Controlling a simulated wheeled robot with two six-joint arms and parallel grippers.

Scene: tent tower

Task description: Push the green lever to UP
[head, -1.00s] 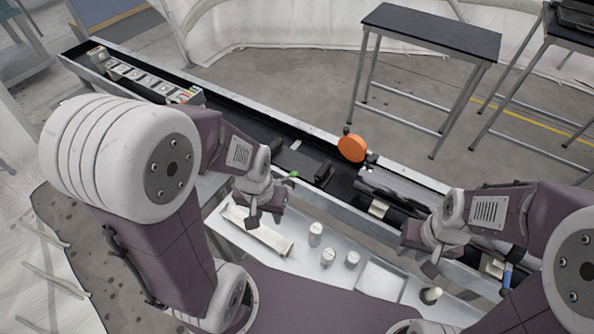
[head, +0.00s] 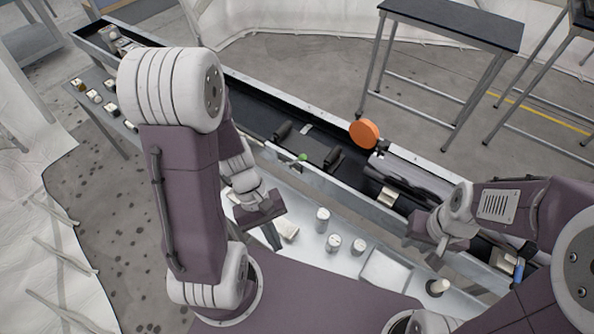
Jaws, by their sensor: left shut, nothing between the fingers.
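The green lever shows only as a small green tip (head: 302,157) on the near side of the dark trough, at mid-picture. Its position, up or down, is too small to tell. My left gripper (head: 274,237) is shut and empty, pointing down over the white tray on the near side of the trough, below and left of the green tip and apart from it. My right gripper (head: 434,260) hangs near the trough's near edge at the right, far from the lever. Its fingers are too small to judge.
An orange disc (head: 365,134) stands at the trough's far edge. White cylinders (head: 333,243) stand on the white tray, with a pale bar (head: 289,229) partly behind my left gripper. Several small items (head: 95,96) lie at the far left. A dark table (head: 455,24) stands behind.

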